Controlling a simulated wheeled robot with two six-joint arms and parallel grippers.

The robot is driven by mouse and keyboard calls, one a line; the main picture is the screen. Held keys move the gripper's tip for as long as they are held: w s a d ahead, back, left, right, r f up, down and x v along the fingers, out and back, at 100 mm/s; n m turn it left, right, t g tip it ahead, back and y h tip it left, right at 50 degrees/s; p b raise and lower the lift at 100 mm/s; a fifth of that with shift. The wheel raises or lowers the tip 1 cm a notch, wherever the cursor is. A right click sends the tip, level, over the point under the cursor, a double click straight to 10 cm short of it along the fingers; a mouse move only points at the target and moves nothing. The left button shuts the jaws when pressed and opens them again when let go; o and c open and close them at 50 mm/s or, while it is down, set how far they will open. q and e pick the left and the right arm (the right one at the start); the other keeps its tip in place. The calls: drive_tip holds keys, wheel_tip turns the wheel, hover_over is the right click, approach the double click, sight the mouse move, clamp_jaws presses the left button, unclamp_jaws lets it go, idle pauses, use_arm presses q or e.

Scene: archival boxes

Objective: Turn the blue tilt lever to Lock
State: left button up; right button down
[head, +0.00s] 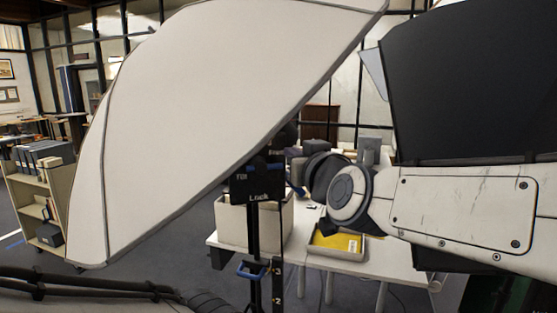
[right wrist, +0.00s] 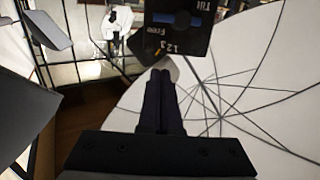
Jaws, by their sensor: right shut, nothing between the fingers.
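A black plate (head: 258,187) on the dark stand reads "Lock" along its lower edge in the head view. In the right wrist view the plate (right wrist: 179,42) is upside down and shows "Tilt", "Free" and small numbers. The blue tilt lever (right wrist: 178,18) lies across the plate there; I cannot tell its exact setting. My right gripper (right wrist: 162,78) is shut and empty, its fingertips just short of the plate and apart from the lever in that picture. In the head view my right wrist hides most of the gripper, right of the plate. My left gripper is not in view.
A big white umbrella (head: 215,95) fills the upper left and shows its ribs in the right wrist view (right wrist: 230,85). A second blue handle (head: 251,269) sits lower on the stand. A white table (head: 345,262) with a yellow-lined tray (head: 337,241) and a box stands behind.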

drive_tip(key=p, duration=0.4)
hover_over(264, 166)
drive_tip(key=s+d, duration=0.3)
drive_tip(key=d, duration=0.1)
drive_tip(key=f, duration=0.1)
drive_tip(key=w+f, duration=0.1)
drive_tip(key=f, duration=0.2)
drive_tip(key=shift+w+a+f+p, duration=0.2)
drive_tip(key=shift+a+p, duration=0.05)
drive_tip(key=shift+p, duration=0.15)
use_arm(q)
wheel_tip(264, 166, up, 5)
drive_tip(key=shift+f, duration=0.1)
use_arm(e)
drive_tip(key=shift+a, duration=0.1)
